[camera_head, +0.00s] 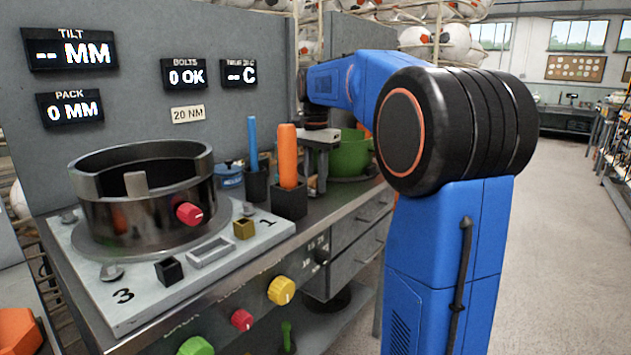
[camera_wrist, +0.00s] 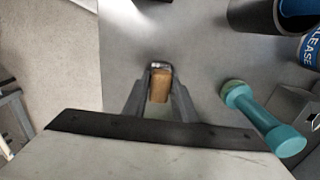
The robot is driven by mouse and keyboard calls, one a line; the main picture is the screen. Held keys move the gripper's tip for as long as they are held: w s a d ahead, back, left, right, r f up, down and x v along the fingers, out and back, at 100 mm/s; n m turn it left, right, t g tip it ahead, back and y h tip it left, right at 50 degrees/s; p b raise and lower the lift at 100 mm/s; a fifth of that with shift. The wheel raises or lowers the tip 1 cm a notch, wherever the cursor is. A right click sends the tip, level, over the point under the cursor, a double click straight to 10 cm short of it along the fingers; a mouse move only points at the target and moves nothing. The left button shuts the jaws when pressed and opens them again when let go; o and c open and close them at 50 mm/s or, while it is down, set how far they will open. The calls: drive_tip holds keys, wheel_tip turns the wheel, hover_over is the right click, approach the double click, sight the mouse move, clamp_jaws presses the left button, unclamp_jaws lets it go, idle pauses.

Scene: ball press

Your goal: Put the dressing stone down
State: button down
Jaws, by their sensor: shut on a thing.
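My gripper (camera_wrist: 160,92) is shut on a small tan-brown block, the dressing stone (camera_wrist: 160,86), which sits between the fingertips in the wrist view. Below the stone is the bare grey bench top (camera_wrist: 190,50). I cannot tell whether the stone touches it. In the head view my gripper (camera_head: 319,182) points down over the right part of the bench, between the orange-handled tool and the green pot. The stone cannot be made out there.
A teal-handled tool (camera_wrist: 262,118) lies right of the stone. A blue-labelled can (camera_wrist: 311,48) stands at the upper right. In the head view, an orange tool (camera_head: 288,155) in a dark holder and a green pot (camera_head: 350,156) flank my gripper. The dark press ring (camera_head: 150,205) is left.

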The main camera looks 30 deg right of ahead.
sight(316, 176)
drive_tip(key=c, duration=1.5)
unclamp_jaws()
drive_tip(key=shift+f, duration=0.1)
drive_tip(key=shift+o, duration=0.2)
wheel_tip(316, 176, up, 12)
